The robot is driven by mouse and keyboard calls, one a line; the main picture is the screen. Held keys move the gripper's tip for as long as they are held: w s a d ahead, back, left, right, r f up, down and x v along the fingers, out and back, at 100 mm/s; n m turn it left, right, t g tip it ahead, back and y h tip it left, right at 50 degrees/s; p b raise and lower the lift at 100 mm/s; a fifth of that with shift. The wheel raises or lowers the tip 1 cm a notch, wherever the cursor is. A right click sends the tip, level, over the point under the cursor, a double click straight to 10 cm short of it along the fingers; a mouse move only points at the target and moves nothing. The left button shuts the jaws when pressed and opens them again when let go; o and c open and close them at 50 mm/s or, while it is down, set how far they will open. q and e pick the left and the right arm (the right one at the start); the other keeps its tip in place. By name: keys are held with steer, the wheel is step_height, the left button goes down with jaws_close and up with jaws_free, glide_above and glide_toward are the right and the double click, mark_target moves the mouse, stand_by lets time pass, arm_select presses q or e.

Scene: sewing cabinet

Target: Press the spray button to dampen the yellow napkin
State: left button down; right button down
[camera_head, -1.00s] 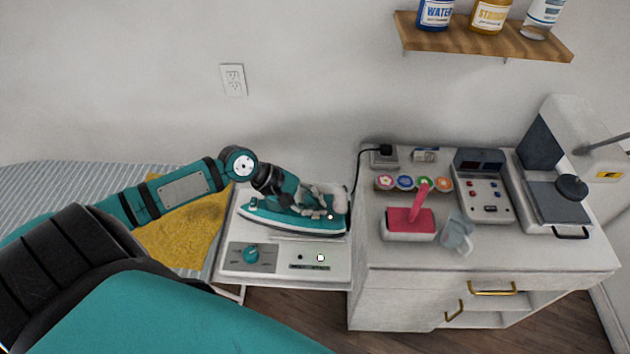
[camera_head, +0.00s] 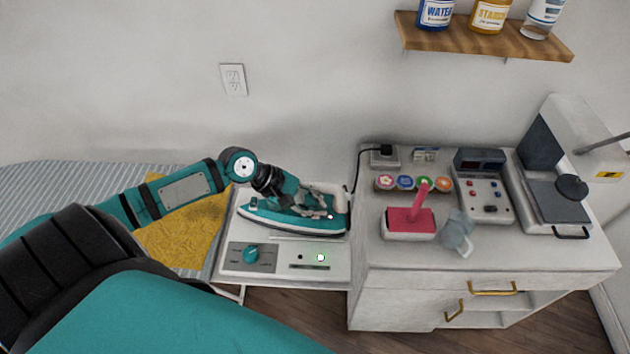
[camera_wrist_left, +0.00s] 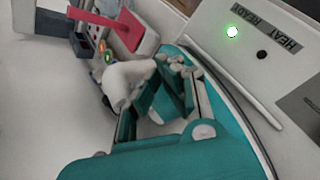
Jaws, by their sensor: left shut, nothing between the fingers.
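The yellow napkin (camera_head: 190,238) lies on the striped ironing surface, partly covered by my left arm. My left gripper (camera_head: 322,213) is shut and empty, low over the iron's top. In the left wrist view the gripper's fingers (camera_wrist_left: 178,88) are at the iron's teal body (camera_wrist_left: 235,125), beside a white rounded part. I cannot make out the spray button or whether the fingers touch it. My right gripper is out of view.
The stand's panel has a teal knob (camera_head: 251,254) and a green light (camera_head: 320,258), labelled HEAT READY in the wrist view. A shelf (camera_head: 480,40) hangs above.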

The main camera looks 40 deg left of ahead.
arm_select(q)
steer(key=shift+f, duration=0.1)
stand_by(0.4)
steer(key=shift+f, duration=0.35)
steer(key=shift+f, duration=0.5)
stand_by(0.6)
steer(key=shift+p, duration=0.3)
steer(key=shift+r+p, duration=0.9)
steer(key=shift+p, duration=0.3)
steer(key=shift+r, duration=0.1)
